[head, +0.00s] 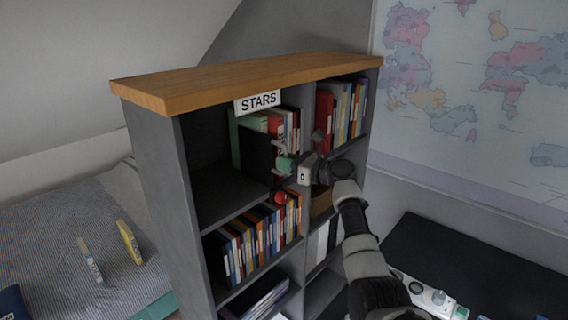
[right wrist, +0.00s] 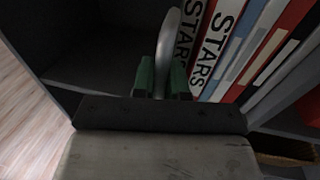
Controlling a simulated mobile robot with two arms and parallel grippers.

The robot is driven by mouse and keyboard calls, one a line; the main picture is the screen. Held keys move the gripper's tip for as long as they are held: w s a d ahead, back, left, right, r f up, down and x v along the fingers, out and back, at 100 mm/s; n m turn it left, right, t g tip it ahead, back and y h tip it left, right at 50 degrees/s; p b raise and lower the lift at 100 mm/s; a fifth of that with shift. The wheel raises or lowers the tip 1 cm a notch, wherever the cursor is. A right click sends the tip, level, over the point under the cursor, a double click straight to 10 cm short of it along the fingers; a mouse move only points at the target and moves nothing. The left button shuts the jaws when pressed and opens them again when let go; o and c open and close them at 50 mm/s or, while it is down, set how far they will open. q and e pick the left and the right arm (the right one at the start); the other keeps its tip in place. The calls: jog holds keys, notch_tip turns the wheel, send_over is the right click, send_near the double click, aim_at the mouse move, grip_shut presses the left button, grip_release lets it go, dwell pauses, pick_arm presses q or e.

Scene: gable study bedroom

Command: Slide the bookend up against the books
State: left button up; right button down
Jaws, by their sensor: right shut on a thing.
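The bookend (right wrist: 169,45) is a pale grey upright plate with a rounded top, seen nearly edge-on in the right wrist view. My right gripper (right wrist: 162,82) is shut on it, with a green finger on each side. The books (right wrist: 210,45) stand upright just to its right, with STARS on the nearest spines. I cannot tell whether plate and books touch. In the head view my right gripper (head: 285,163) reaches into the upper left compartment, in front of the books (head: 275,122) under the STARS sign (head: 257,101). The arm and gripper hide most of the bookend there. My left gripper is not in view.
The grey bookcase (head: 162,170) has a wooden top (head: 240,80). Bare shelf (head: 222,192) shows left of the books. A divider separates more books (head: 340,108) at right. Another row (head: 255,240) fills the shelf below. A bed (head: 60,235) and a dark desk (head: 470,265) flank the bookcase.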

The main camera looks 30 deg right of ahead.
jog(key=c, duration=1.2)
grip_release()
jog(key=shift+o, duration=0.2)
jog(key=b+v, duration=0.2)
jog(key=v, duration=0.8)
jog(key=shift+s+d, duration=0.3)
jog(key=shift+f, duration=0.1)
